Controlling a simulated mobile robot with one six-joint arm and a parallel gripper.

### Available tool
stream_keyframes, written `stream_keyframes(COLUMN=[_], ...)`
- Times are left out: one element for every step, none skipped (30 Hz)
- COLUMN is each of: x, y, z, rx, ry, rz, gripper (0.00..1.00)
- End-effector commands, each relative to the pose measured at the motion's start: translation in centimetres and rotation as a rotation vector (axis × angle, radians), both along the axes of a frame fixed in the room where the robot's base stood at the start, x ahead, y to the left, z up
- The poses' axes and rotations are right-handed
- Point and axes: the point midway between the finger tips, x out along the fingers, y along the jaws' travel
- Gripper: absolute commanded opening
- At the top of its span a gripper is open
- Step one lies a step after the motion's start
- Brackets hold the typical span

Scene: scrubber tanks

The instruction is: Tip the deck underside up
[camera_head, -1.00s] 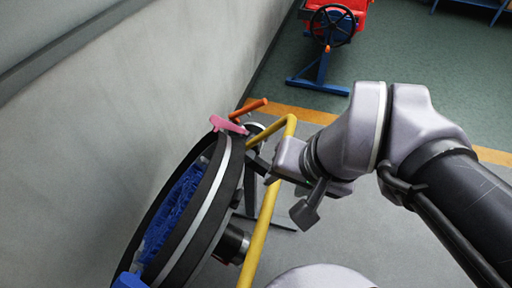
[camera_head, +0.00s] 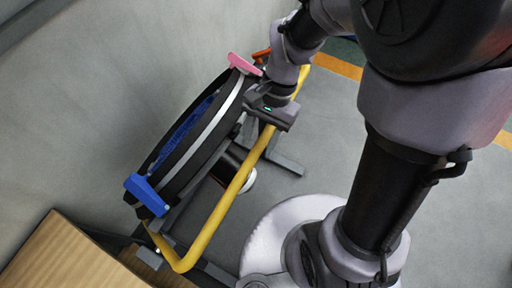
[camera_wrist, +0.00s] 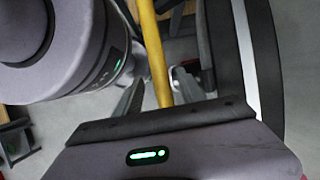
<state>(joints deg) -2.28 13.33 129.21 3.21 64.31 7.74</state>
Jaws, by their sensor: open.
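The deck (camera_head: 215,140) is a thick round disc with a black rim and a pale band, standing steeply tilted beside the wall. Its blue bristly face (camera_head: 188,130) is toward the wall. A pink handle (camera_head: 244,65) is at its upper end and a blue handle (camera_head: 148,193) at its lower end. A yellow tube frame (camera_head: 218,217) runs along its other side. My gripper (camera_wrist: 158,88) is open beside the deck. In the wrist view its fingers lie either side of the yellow tube (camera_wrist: 155,55); I cannot tell the depth between them. The deck's rim (camera_wrist: 262,65) is at right.
A grey wall (camera_head: 120,100) stands close at left. A wooden box or top (camera_head: 65,262) is at lower left. Dark stand legs (camera_head: 285,163) are under the frame. An orange handle (camera_head: 262,55) is near the pink one.

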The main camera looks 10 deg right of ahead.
Motion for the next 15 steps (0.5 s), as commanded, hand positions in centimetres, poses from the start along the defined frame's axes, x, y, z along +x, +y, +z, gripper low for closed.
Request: stream_keyframes(x=[-0.3, -0.4, -0.5, -0.6, -0.6, -0.7, -0.7, -0.7, -0.7, -0.7, -0.7, -0.7, -0.7, -0.7, -0.7], y=[0.3, 0.4, 0.5, 0.6, 0.6, 0.7, 0.7, 0.7, 0.8, 0.8, 0.8, 0.7, 0.7, 0.7, 0.7], z=[-1.1, -1.5, -1.9, -2.1, -2.3, -2.4, -2.5, -2.5, -2.5, -2.4, -2.4, -2.4, -2.4, -2.4, -2.4], rx=[0.000, 0.000, 0.000, 0.000, 0.000, 0.000, 0.000, 0.000, 0.000, 0.000, 0.000, 0.000, 0.000, 0.000, 0.000], ry=[0.001, 0.001, 0.001, 0.001, 0.001, 0.000, 0.000, -0.001, -0.001, -0.001, -0.001, -0.001, -0.001, -0.001, -0.001], rz=[0.003, 0.002, 0.001, 0.001, 0.001, 0.002, 0.001, 0.001, 0.001, 0.001, 0.001, 0.001, 0.001, 0.001, 0.001], gripper=[0.47, 0.47, 0.47, 0.47, 0.47, 0.47, 0.47, 0.47, 0.47, 0.47, 0.47, 0.47, 0.47, 0.47, 0.39])
